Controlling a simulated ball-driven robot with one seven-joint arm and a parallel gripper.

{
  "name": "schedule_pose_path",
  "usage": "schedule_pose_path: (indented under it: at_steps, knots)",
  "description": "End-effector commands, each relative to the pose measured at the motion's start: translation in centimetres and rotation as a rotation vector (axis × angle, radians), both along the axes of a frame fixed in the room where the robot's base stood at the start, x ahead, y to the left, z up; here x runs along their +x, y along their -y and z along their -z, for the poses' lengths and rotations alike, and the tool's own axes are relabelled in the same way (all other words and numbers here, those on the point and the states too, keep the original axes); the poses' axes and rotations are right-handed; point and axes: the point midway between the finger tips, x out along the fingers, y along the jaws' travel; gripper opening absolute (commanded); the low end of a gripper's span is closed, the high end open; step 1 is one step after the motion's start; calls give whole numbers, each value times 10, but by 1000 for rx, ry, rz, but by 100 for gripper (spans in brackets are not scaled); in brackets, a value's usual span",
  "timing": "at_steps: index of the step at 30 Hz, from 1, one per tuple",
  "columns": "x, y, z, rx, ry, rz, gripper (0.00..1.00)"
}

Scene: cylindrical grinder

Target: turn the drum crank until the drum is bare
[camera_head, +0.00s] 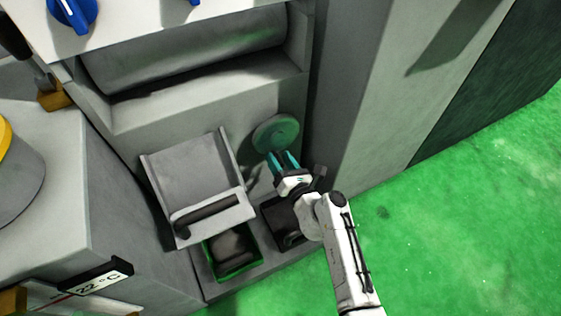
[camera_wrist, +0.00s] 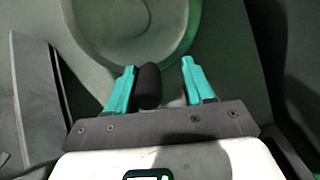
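The round grey-green crank disc (camera_head: 277,133) sits on the machine's front wall. It fills the top of the wrist view (camera_wrist: 125,35). A dark, rounded crank knob (camera_wrist: 148,86) stands in front of the disc's lower edge. My gripper (camera_head: 283,161) is just below the disc, its teal fingers pointing up at it. In the wrist view the gripper (camera_wrist: 158,78) is open, with the knob between the fingers, close to the left finger and clear of the right one. A grey drum (camera_head: 190,50) lies in the recess above; I cannot tell whether anything covers it.
A grey tray-like flap with a dark bar handle (camera_head: 208,214) is left of my gripper. Below it is a green-rimmed bin (camera_head: 232,252) with dark contents; another dark bin (camera_head: 283,222) is beside it. A grey wall (camera_head: 350,100) rises close on the right. Green floor (camera_head: 470,230) is open beyond.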

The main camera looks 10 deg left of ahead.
Motion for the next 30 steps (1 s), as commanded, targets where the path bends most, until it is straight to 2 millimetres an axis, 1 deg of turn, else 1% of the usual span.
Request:
schedule_pose_path:
  at_steps: [8, 30]
  knots:
    - [-1, 2, -1, -1, 0, 2, 52]
    - [-39, 27, -2, 1, -1, 1, 52]
